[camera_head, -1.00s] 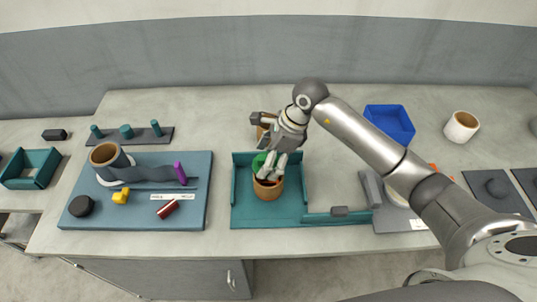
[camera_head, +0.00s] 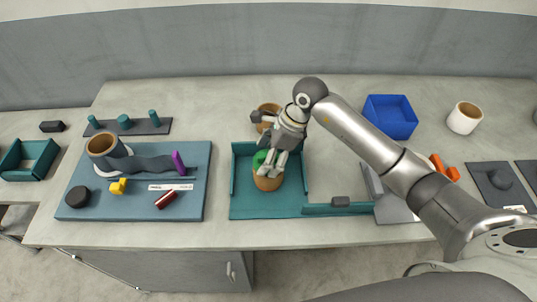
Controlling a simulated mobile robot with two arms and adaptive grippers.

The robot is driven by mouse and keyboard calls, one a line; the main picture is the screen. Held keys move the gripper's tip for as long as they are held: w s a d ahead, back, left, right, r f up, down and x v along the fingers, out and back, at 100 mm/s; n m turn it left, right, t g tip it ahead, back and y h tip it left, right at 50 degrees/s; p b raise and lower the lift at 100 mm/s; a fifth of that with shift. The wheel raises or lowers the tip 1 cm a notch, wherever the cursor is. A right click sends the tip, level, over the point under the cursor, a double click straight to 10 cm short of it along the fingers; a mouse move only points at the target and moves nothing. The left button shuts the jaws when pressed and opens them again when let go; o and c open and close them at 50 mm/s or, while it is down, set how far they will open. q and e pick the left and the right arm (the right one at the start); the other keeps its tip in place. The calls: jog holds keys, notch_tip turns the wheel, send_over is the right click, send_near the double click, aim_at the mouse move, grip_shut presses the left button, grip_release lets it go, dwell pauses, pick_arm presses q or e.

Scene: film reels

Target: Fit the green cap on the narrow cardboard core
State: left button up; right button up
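A brown cardboard core (camera_head: 268,183) stands upright in the teal tray (camera_head: 240,205) at the middle of the table. My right gripper (camera_head: 270,167) reaches down over it, fingers pointing at its mouth. The green cap (camera_head: 260,158) is at the fingers, at the top of the core, and partly hidden by them. The gripper looks shut on the cap. I cannot tell whether the cap sits inside the mouth or just above it. Another cardboard core (camera_head: 264,109) stands behind the tray, partly hidden by my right arm. My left gripper is not in view.
A blue-grey mat (camera_head: 135,205) at the left holds a large core (camera_head: 104,150), a black disc (camera_head: 78,196), a yellow piece (camera_head: 119,187) and a red piece (camera_head: 167,199). A blue bin (camera_head: 390,117) and a pale core (camera_head: 464,118) stand at the back right.

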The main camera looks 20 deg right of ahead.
jog(key=shift+b, duration=0.5)
dwell(0.8)
jog(key=shift+f+b, duration=0.6)
jog(key=o, duration=0.7)
jog(key=shift+r, duration=0.1)
jog(key=shift+p+v, duration=1.55)
jog(key=shift+v, duration=1.4)
jog(key=p+v, duration=0.2)
jog(key=v, duration=0.3)
jog(key=shift+d, duration=0.1)
